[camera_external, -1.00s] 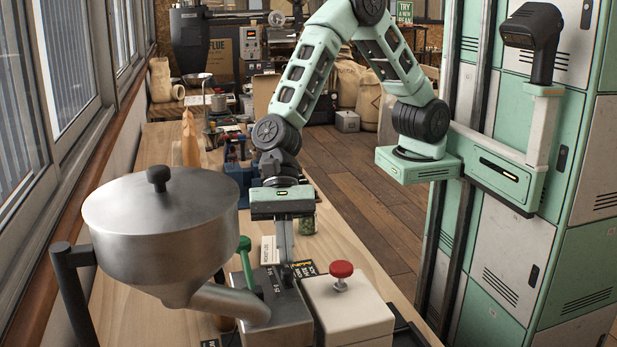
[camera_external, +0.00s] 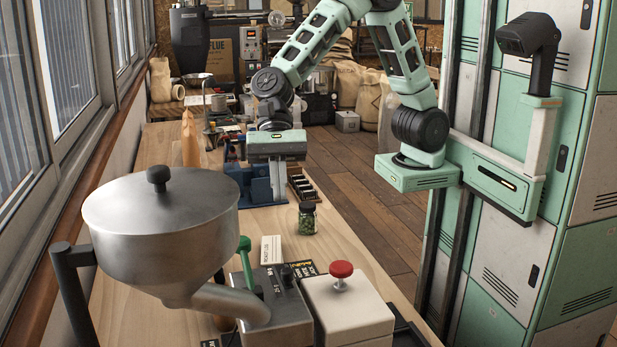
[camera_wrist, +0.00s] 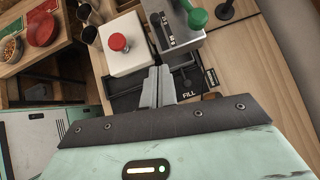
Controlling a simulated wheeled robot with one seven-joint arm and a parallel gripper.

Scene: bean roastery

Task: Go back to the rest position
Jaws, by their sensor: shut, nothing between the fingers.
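My gripper (camera_external: 278,182) is shut and empty in the external view, held above the bench in front of a blue device. It also shows in the wrist view (camera_wrist: 158,88), its fingers together, pointing towards the machine below. My arm reaches in from the upper right, bent at a high elbow. The grey metal box (camera_external: 274,305) with a green-handled lever (camera_external: 244,250) stands nearer the camera, apart from the gripper. Beside it is a white box (camera_external: 345,312) with a red knob (camera_external: 341,270).
A large metal hopper (camera_external: 160,225) fills the near left. A jar of green beans (camera_external: 307,218) stands on the bench (camera_external: 340,240) to the right of the gripper. The blue device (camera_external: 256,187) is close behind the fingers. Lockers (camera_external: 510,255) line the right; open floor lies between.

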